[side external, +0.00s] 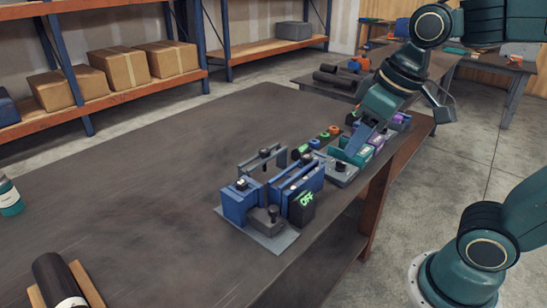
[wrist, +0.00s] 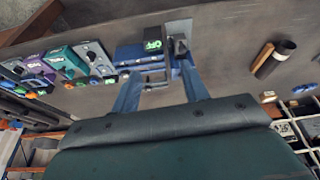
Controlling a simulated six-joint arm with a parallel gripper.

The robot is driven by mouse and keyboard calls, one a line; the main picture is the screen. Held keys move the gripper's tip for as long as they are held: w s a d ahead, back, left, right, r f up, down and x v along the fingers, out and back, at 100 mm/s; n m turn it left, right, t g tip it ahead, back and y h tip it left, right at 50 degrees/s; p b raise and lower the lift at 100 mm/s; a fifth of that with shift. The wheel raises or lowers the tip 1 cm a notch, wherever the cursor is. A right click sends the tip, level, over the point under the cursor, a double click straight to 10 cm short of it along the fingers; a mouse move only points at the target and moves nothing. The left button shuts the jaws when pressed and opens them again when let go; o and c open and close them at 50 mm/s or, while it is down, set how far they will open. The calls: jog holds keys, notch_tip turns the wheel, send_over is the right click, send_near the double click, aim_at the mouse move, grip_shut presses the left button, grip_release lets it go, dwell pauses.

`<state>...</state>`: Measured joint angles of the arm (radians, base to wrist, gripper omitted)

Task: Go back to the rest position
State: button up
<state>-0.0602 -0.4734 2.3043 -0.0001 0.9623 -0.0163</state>
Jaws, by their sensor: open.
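My gripper (side external: 358,143) hangs from the arm at the upper right of the side view, over the far right part of the dark workbench (side external: 150,150). In that view it overlaps the row of small devices, and I cannot tell how far above them it is. In the wrist view the two blue-grey fingers of my gripper (wrist: 163,75) stand apart with nothing held between them. Beyond the fingertips is a blue device block with a green "OFF" display (wrist: 153,45).
The blue block assembly (side external: 237,203) stands on a grey plate near the bench's front edge. Teal and purple modules (wrist: 62,62) form a row beside it. A dark cylinder (side external: 55,277) lies on a wooden cradle at lower left. The bench's middle is clear. Shelves with boxes (side external: 120,68) stand behind.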

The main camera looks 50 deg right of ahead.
jog(key=s+d+f+t, duration=0.1)
jog(key=s, duration=0.4)
jog(key=shift+s+d+f+m+t, duration=0.2)
jog(key=shift+s+f+m+t, duration=0.1)
jog(key=shift+s+m, duration=0.1)
jog(key=shift+w+r, duration=0.1)
jog(key=shift+w, duration=0.05)
jog(key=m+g, duration=0.3)
jog(key=g, duration=0.3)
send_over(274, 208)
notch_tip(274, 208, down, 5)
jog(key=shift+w+r, duration=0.15)
jog(key=shift+r, duration=0.05)
notch_tip(274, 208, down, 14)
jog(key=shift+r, duration=0.1)
dwell(0.9)
